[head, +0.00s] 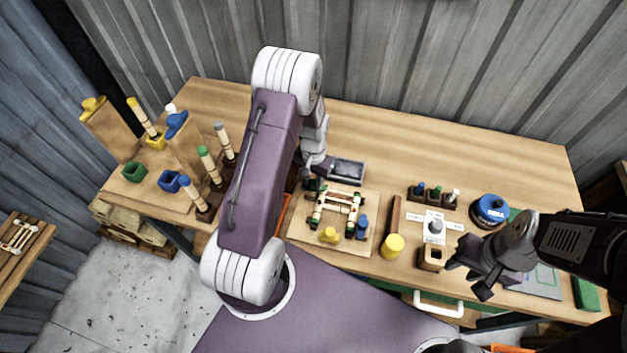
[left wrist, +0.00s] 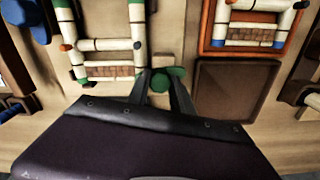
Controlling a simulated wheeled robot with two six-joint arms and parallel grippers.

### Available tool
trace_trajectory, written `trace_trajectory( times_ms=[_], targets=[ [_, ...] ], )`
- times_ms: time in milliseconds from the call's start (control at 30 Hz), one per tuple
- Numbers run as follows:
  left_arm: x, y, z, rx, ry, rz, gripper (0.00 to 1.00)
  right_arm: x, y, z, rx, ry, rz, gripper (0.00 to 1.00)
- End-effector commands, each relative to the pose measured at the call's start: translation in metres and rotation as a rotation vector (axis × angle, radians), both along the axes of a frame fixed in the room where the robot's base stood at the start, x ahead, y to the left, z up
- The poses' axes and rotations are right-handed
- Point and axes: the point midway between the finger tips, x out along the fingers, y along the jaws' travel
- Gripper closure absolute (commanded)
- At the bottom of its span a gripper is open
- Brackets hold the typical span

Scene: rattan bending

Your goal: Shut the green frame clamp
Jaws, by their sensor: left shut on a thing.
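A rattan frame (head: 337,207) with several coloured bands lies on a wooden board (head: 300,233). In the left wrist view, part of the frame (left wrist: 105,45) shows just ahead of my fingers. My left gripper (left wrist: 163,82) is low at the frame's corner and shut on the green frame clamp (left wrist: 170,74), its round green top between the fingers. In the head view my arm partly hides this gripper (head: 312,180). Whether the clamp is fully shut cannot be seen. My right gripper (head: 470,277) is open and empty at the right.
A yellow clamp (head: 329,235) and a blue clamp (head: 362,228) stand on the board's near side. A dark tray (head: 347,172) is behind it. The table's back middle is clear.

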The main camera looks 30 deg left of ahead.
Motion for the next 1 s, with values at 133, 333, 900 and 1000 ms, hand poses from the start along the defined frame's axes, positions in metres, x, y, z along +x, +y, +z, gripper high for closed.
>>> trace_trajectory(
  times_ms=[133, 333, 900, 1000],
  targets=[
    [0.0048, 0.0012, 0.003, 0.003, -0.014, -0.077, 1.0, 0.0, 0.0, 0.0003, 0.0, 0.0, 0.0, 0.64],
    [0.0051, 0.0012, 0.0032, 0.004, -0.015, -0.142, 1.0, 0.0, 0.0, 0.0, 0.0, 0.0, 0.0, 0.64],
    [0.0055, 0.0013, 0.0034, 0.004, -0.016, -0.174, 1.0, 0.0, 0.0, 0.0, 0.0, 0.0, 0.0, 0.64],
    [0.0051, 0.0012, 0.0033, 0.004, -0.015, -0.173, 0.54, 0.0, 0.0, 0.0, 0.0, 0.0, 0.0, 0.64]
  ],
)
